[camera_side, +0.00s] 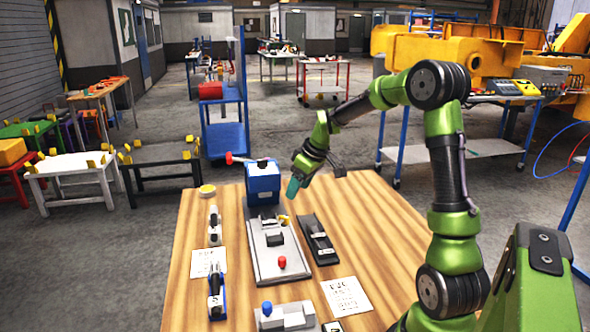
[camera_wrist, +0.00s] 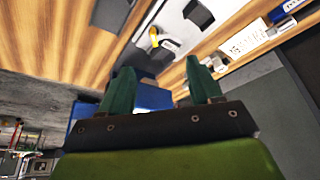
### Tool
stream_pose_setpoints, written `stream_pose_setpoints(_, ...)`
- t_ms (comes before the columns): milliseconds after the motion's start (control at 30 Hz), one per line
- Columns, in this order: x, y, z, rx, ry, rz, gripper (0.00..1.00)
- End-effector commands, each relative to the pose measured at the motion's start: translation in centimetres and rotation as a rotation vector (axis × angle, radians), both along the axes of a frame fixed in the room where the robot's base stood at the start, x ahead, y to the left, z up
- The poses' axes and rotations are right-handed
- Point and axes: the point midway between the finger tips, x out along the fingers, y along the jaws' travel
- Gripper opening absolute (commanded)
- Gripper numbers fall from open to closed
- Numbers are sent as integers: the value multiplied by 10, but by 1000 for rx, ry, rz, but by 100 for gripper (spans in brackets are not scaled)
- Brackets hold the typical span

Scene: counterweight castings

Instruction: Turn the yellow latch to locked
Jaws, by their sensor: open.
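The yellow latch (camera_side: 284,219) is a small piece near the far end of a grey plate fixture (camera_side: 265,262) on the wooden table. In the wrist view the latch (camera_wrist: 153,36) shows as a small yellow and white piece on the light plate, beyond the fingertips. My gripper (camera_side: 294,187) is above the table's far part, to the right of the blue box and apart from the latch. In the wrist view its two green fingers (camera_wrist: 159,66) are spread with nothing between them. The latch's exact angle is too small to tell.
A blue box (camera_side: 262,184) with a red-tipped lever (camera_side: 229,158) stands behind the plate. A red knob (camera_side: 282,262) sits on the plate's near part. A dark fixture (camera_side: 319,240) lies to the right, and a blue-knobbed block (camera_side: 287,317) at the front.

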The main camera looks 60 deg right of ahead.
Motion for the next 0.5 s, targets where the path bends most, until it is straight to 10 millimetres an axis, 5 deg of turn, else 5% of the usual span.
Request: stream_pose_setpoints(500, 41, 1, -100, 2, 2, 0, 63)
